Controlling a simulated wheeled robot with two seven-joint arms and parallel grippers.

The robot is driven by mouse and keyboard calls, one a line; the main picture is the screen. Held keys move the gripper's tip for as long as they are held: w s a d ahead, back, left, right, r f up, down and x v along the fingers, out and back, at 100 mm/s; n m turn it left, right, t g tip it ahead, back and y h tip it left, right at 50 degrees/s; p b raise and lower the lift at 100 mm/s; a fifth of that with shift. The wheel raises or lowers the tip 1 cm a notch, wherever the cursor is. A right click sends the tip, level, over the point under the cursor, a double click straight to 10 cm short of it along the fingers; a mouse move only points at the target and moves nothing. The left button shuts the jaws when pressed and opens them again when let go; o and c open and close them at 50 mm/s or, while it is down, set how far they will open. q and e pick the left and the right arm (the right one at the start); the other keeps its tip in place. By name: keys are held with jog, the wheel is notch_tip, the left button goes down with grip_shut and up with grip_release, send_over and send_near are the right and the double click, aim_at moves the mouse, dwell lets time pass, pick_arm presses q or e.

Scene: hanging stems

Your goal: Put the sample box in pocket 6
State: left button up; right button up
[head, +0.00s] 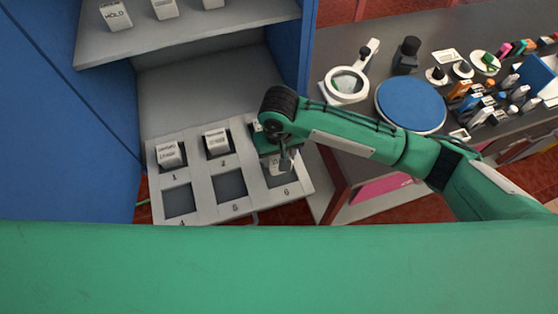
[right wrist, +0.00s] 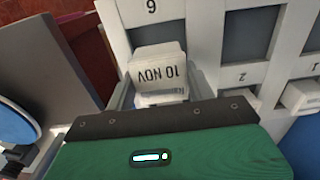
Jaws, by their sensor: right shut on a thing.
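The sample box is a small white box with a printed label; it shows in the head view (head: 276,168) and in the right wrist view (right wrist: 158,70), where its label reads "10 NOV" upside down. My right gripper (head: 284,158) is shut on it from above. The box is at pocket 6 of the grey pocket tray (head: 203,184), just beyond the printed 6. I cannot tell whether its lower end is inside the pocket or above it. The gripper and arm hide pocket 3. My left gripper is not in view.
White boxes stand in pocket 1 (head: 170,153) and pocket 2 (head: 217,141). Pocket 4 (head: 179,200) and pocket 5 (head: 231,184) are empty. Blue cabinet walls flank the tray. A shelf (head: 190,35) hangs above. A blue disc (head: 410,104) and small items lie on the right counter.

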jog(key=shift+f+p, duration=0.4)
jog(key=shift+f, duration=1.95)
jog(key=shift+f, duration=0.1)
jog(key=o, duration=1)
notch_tip(320, 180, up, 11)
jog(key=b, duration=0.3)
jog(key=shift+r, duration=0.65)
